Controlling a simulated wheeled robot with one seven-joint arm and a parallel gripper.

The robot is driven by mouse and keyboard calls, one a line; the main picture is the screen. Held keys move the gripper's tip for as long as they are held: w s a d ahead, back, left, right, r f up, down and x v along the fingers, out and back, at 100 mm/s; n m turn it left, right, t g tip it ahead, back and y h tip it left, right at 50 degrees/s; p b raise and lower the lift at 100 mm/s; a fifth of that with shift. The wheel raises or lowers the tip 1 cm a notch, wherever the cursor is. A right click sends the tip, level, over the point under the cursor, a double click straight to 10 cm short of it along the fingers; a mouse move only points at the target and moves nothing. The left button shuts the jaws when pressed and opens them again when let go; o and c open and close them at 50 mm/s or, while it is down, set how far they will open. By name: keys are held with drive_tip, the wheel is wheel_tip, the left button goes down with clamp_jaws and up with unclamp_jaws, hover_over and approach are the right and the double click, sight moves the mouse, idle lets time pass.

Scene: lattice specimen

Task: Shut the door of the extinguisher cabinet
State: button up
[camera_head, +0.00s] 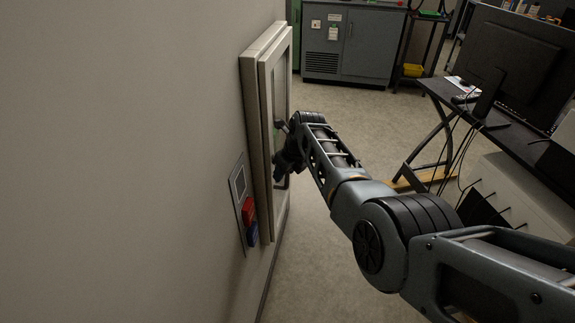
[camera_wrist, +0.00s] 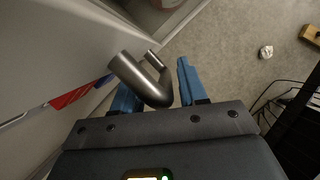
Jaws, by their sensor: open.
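The extinguisher cabinet (camera_head: 249,80) is a pale box on the wall at the left in the head view. Its door (camera_head: 268,135) has a pale frame around a glazed panel and lies close along the box; I cannot tell whether it is fully shut. My gripper (camera_head: 282,163) is at the door's front face, about mid-height, partly hidden by its own wrist. In the wrist view a bent grey metal handle (camera_wrist: 150,84) lies between the two blue fingers of my open gripper (camera_wrist: 154,80). I cannot tell whether a finger touches it.
A wall panel with red and blue blocks (camera_head: 248,212) is just left of the cabinet. A black desk (camera_head: 500,130) with a monitor stands at the right. A grey cabinet (camera_head: 355,45) stands at the back.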

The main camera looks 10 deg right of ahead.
drive_tip(key=p+v, duration=0.1)
drive_tip(key=v, duration=0.6)
drive_tip(key=shift+r+p, duration=0.2)
drive_tip(key=shift+p, duration=0.1)
drive_tip(key=shift+s+f, duration=0.1)
